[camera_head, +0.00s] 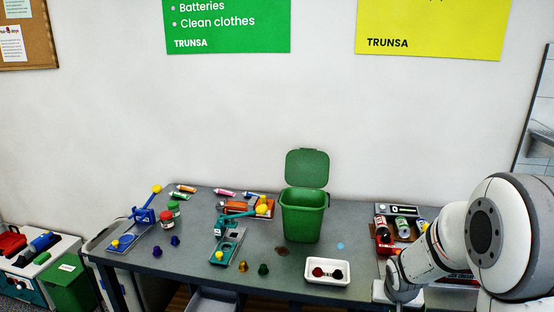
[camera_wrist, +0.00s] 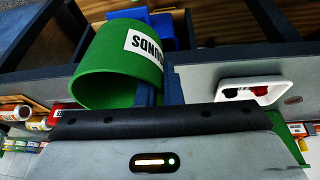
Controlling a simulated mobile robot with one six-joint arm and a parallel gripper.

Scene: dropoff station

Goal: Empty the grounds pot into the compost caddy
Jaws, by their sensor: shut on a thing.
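The compost caddy (camera_head: 302,218) is a green bin standing on the grey table in the head view, its lid (camera_head: 307,168) raised at the back. The grounds pot (camera_wrist: 112,62) is green with a white label, partly legible as "OUNDS", in the wrist view. My gripper (camera_wrist: 158,92) is shut on the pot's wall near the rim, with one finger inside the mouth and one outside. The pot's inside looks plain green where visible; its bottom is hidden. In the head view my arm is at the right; the fingers and pot are not visible there.
A white tray (camera_head: 327,272) with a dark red and a black item lies in front of the caddy. Blue and teal devices, tubes and small knobs crowd the table's left. Cans in an organiser (camera_head: 401,226) stand right of the caddy. A small dark patch (camera_head: 283,250) lies near the caddy.

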